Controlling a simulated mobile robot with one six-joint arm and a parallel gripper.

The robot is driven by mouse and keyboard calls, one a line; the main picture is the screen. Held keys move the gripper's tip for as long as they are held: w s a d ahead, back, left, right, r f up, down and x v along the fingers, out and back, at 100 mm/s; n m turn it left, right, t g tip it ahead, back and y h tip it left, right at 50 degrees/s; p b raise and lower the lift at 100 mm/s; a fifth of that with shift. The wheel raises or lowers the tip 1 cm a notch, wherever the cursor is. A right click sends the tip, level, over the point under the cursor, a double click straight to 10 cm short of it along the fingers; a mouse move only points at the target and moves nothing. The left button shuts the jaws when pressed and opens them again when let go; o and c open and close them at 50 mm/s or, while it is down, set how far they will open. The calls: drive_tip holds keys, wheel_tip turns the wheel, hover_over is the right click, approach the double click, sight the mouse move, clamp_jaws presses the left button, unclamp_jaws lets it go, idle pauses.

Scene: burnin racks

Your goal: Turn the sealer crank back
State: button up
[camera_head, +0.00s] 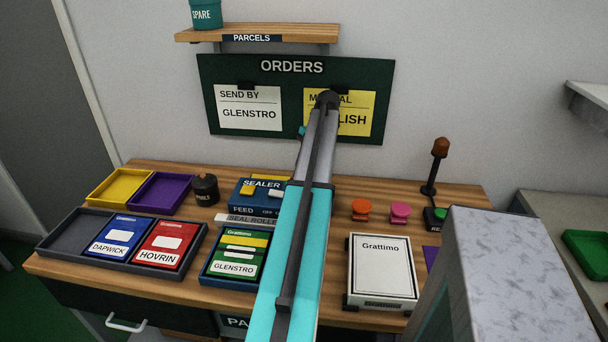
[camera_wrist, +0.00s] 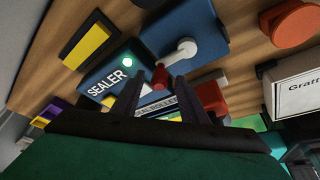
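The blue sealer (camera_head: 246,190) stands at the back middle of the bench, partly hidden by my arm in the head view. In the wrist view the sealer (camera_wrist: 112,72) shows its label and a lit green light (camera_wrist: 126,60). Its crank (camera_wrist: 178,54) has a pale arm with a white hub at one end and a red handle (camera_wrist: 160,76) at the other. My gripper (camera_wrist: 158,84) is at the red handle, its two dark fingers apart on either side of it. Contact cannot be made out. The head view hides my gripper behind the arm.
A seal roller bar (camera_head: 250,219) and a green Glenstro packet (camera_head: 236,254) lie in front of the sealer. A dark pot (camera_head: 205,190) stands left of it. Orange (camera_head: 361,208) and pink (camera_head: 400,211) stamps and a white Grattimo box (camera_head: 382,270) are to the right.

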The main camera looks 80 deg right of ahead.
drive_tip(key=p+v, duration=0.6)
drive_tip(key=v, duration=0.1)
idle(0.4)
idle(0.6)
